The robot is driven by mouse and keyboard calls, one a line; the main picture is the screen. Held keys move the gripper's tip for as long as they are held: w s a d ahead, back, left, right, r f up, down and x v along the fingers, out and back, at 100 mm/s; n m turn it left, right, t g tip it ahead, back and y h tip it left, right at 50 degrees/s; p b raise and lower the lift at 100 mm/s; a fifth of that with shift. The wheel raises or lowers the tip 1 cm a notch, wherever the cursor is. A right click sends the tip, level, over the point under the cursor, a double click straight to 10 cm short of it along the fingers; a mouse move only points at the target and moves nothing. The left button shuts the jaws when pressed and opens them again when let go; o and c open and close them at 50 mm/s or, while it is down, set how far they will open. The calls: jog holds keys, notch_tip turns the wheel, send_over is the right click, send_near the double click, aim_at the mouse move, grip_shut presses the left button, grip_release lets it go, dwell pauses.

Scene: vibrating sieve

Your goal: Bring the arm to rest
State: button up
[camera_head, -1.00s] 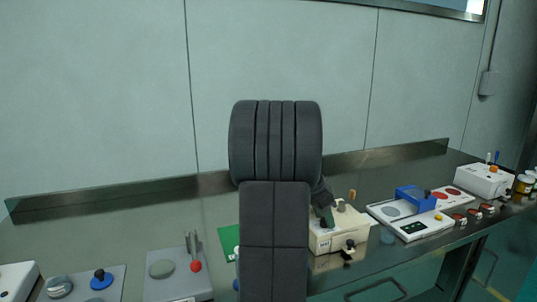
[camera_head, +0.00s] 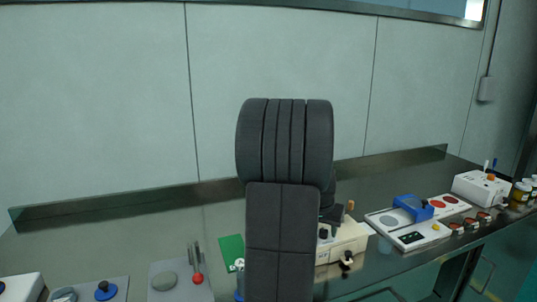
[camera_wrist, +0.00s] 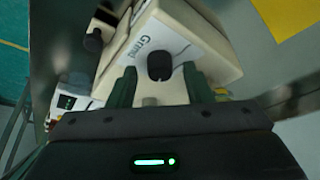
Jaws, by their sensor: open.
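My gripper (camera_wrist: 160,88) is open in the wrist view, with its two dark green fingers apart. A cream box marked "Grind" (camera_wrist: 172,45) lies beyond the fingers, and its black knob (camera_wrist: 160,66) shows in the gap between them. I cannot tell whether the fingers touch the knob. In the head view my own dark arm stands upright in the middle and hides most of the gripper and part of the cream box (camera_head: 345,243).
A steel bench (camera_head: 130,235) runs along the wall. A panel with a red-ball lever (camera_head: 197,278) and a blue knob (camera_head: 106,290) are at the left. A green sheet (camera_head: 231,250) lies beside my arm. A white station with a blue block (camera_head: 412,207) and a white box (camera_head: 482,187) stand right.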

jog(key=shift+n, duration=0.5)
